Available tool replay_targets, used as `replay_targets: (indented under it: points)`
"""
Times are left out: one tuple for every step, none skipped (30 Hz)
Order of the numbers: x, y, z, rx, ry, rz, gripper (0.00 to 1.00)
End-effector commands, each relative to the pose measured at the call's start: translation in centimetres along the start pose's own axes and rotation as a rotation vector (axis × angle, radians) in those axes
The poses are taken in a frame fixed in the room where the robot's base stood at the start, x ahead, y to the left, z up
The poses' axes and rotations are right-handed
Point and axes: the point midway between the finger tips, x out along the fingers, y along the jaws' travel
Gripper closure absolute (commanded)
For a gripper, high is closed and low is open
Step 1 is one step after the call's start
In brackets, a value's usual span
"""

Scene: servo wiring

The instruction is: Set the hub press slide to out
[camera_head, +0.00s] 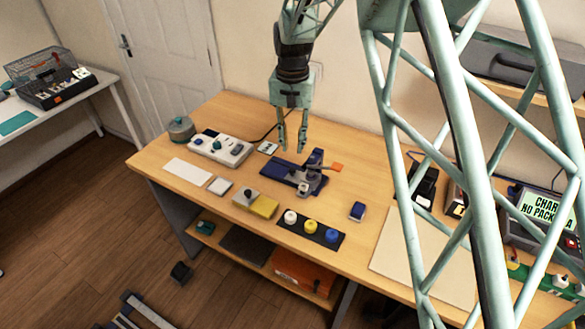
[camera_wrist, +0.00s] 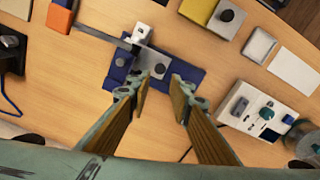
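The hub press is a dark blue base plate (camera_head: 277,174) with an upright dark blue post (camera_head: 316,158) and an orange-ended lever (camera_head: 336,167). A small pale block with a dark top (camera_head: 303,187) sits at the front of the base; I cannot tell whether it is the slide. In the wrist view the base (camera_wrist: 188,74), pale block (camera_wrist: 141,34) and orange lever end (camera_wrist: 60,18) show beyond my fingers. My gripper (camera_head: 292,147) is open and empty, pointing down above the rear of the press; its fingers are apart in the wrist view (camera_wrist: 160,98). The fingers partly hide the base there.
A white control box (camera_head: 220,148) and a round grey-green pot (camera_head: 181,129) stand left. A grey-and-yellow block (camera_head: 256,203) and a dark strip with white, yellow and blue knobs (camera_head: 311,230) lie in front. A small blue block (camera_head: 357,211) is to the right.

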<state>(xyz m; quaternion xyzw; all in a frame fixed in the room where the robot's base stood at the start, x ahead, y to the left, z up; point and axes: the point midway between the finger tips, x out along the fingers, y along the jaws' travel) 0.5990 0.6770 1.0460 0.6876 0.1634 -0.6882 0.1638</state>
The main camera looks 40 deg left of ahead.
Motion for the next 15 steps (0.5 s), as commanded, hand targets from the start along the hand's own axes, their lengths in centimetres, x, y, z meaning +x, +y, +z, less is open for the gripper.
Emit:
replay_targets:
  points:
    - [0.7, 0.0, 0.0, 0.0, -0.001, 0.0, 0.8]
    - [1.0, 0.0, 0.0, 0.0, 0.0, 0.0, 0.8]
    - [1.5, 0.0, 0.0, 0.0, 0.0, 0.0, 0.8]
    - [1.9, 0.0, 0.0, 0.0, -0.001, 0.0, 0.8]
    - [2.3, 0.0, 0.0, 0.0, -0.001, 0.0, 0.8]
    - [2.9, 0.0, 0.0, 0.0, -0.001, 0.0, 0.8]
    - [3.3, 0.0, 0.0, 0.0, 0.0, 0.0, 0.8]
    - [3.7, 0.0, 0.0, 0.0, -0.001, 0.0, 0.8]
    - [4.2, 0.0, 0.0, 0.0, -0.001, 0.0, 0.8]
    - [4.6, 0.0, 0.0, 0.0, -0.001, 0.0, 0.8]
    - [5.0, 0.0, 0.0, 0.0, -0.001, 0.0, 0.8]
    - [5.5, 0.0, 0.0, 0.0, 0.0, 0.0, 0.8]
    - [5.9, 0.0, 0.0, 0.0, -0.001, 0.0, 0.8]
    - [6.3, 0.0, 0.0, 0.0, -0.001, 0.001, 0.8]
    - [6.9, 0.0, 0.1, 0.0, -0.002, 0.001, 0.8]
